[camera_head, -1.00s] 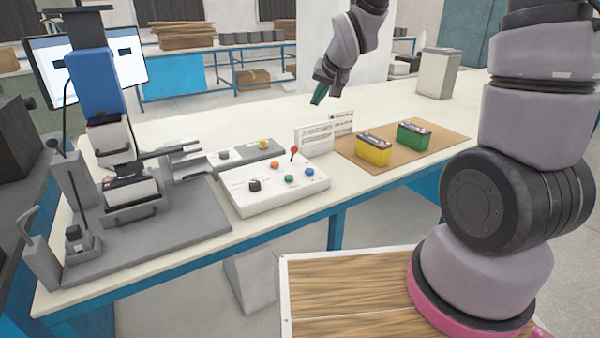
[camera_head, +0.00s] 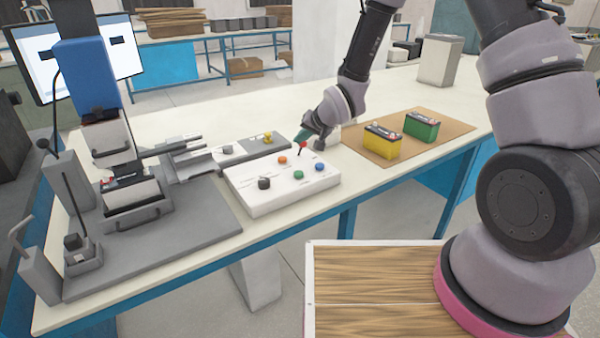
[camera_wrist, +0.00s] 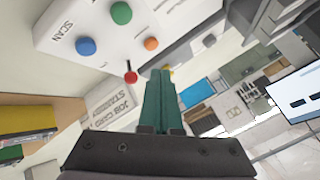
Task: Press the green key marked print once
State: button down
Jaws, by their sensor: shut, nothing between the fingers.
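The green key (camera_head: 298,175) sits on the front part of the white control box (camera_head: 262,201), between a black knob and a blue key. It also shows in the wrist view (camera_wrist: 121,13) as a green round cap near the top edge; its label cannot be read. My gripper (camera_head: 301,140) is shut and empty, its teal fingers above the box's back right corner, behind the red-tipped lever. In the wrist view the fingertips (camera_wrist: 161,73) point toward the box, apart from the green key.
Around the green key are a blue key (camera_head: 320,167), an orange key (camera_head: 282,160), a black knob (camera_head: 264,183) and a red-tipped lever (camera_head: 303,145). Yellow (camera_head: 382,143) and green (camera_head: 421,127) batteries stand on a brown mat to the right. A grey press fixture (camera_head: 140,212) stands left.

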aim_at(301, 174)
jog(key=shift+f, duration=4.4)
jog(key=shift+f, duration=0.15)
jog(key=shift+f, duration=0.25)
jog(key=shift+f, duration=0.5)
jog(key=shift+r, duration=0.9)
jog(key=shift+r, duration=2.55)
